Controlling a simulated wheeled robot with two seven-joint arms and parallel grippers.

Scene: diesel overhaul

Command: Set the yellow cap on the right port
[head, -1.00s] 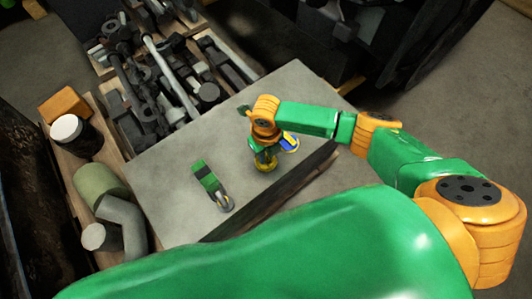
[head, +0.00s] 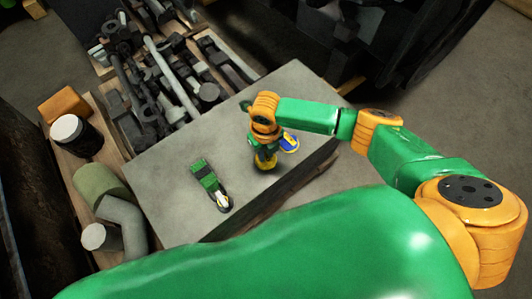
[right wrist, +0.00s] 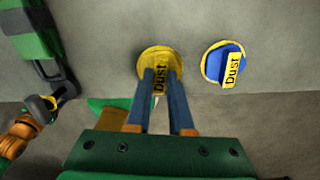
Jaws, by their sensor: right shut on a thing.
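The yellow cap (head: 266,165) is a round disc at the right part of the grey bench top. In the right wrist view the yellow cap (right wrist: 158,57) shows a tab marked "Dust". My right gripper (head: 264,155) points down over it. In the right wrist view my right gripper (right wrist: 160,78) is shut on the cap's tab between dark fingers. I cannot tell whether the cap touches the bench. A blue cap (head: 289,142) with a yellow "Dust" tab lies just beside it; it also shows in the right wrist view (right wrist: 224,64). I cannot make out the right port. My left gripper is out of view.
The grey bench top (head: 180,165) is mostly clear. A green and black object (head: 206,178) with a ringed end lies left of my right gripper. A pipe elbow (head: 122,215) and a dark can (head: 75,135) stand left.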

